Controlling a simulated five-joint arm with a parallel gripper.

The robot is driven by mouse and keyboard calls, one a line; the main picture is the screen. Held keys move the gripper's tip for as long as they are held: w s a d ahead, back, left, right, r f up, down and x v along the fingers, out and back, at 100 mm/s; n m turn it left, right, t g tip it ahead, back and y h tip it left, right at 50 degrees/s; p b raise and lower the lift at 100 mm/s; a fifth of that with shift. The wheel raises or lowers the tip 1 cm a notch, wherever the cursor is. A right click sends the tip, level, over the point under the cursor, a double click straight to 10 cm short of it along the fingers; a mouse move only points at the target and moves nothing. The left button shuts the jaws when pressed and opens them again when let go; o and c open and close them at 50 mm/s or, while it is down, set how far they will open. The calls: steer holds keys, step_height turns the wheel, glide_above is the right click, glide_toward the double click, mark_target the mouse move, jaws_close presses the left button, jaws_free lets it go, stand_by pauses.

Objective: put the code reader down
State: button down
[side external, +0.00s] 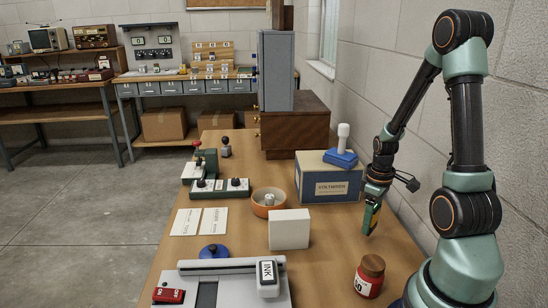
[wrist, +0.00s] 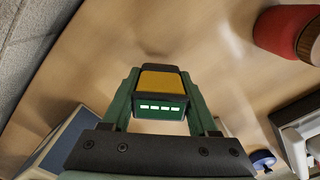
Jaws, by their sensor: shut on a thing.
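The code reader (wrist: 163,82) is a dark block with a yellow top patch and a green face with a row of white lights. My gripper (wrist: 162,76) is shut on it, with one green finger on each side in the wrist view. In the side view my gripper (side external: 371,214) points down at the right part of the wooden table (side external: 340,235), just right of the voltmeter box. Only a little yellow and green of the reader shows there. Whether its lower end touches the table, I cannot tell.
The voltmeter box (side external: 328,185) bears a blue stamp-like thing (side external: 341,156). A red jar (side external: 369,278) stands in front of my gripper. A white box (side external: 289,230) and an orange bowl (side external: 265,208) stand to the left. Bare table lies between gripper, jar and white box.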

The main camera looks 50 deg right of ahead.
steer(key=shift+f, duration=1.1)
steer(key=shift+f, duration=0.1)
steer(key=shift+c, duration=0.8)
jaws_free()
step_height(320, 180, up, 12)
steer(key=shift+r, duration=0.1)
steer(key=w+a+r+t, duration=0.2)
steer(key=a+r, duration=0.3)
steer(key=a, duration=0.6)
steer(key=w+a+r+t, duration=0.3)
steer(key=a+r, duration=0.3)
steer(key=a, duration=0.5)
steer(key=shift+w+r+t, duration=0.25)
steer(key=shift+w+t, duration=0.05)
steer(key=shift+w, duration=0.5)
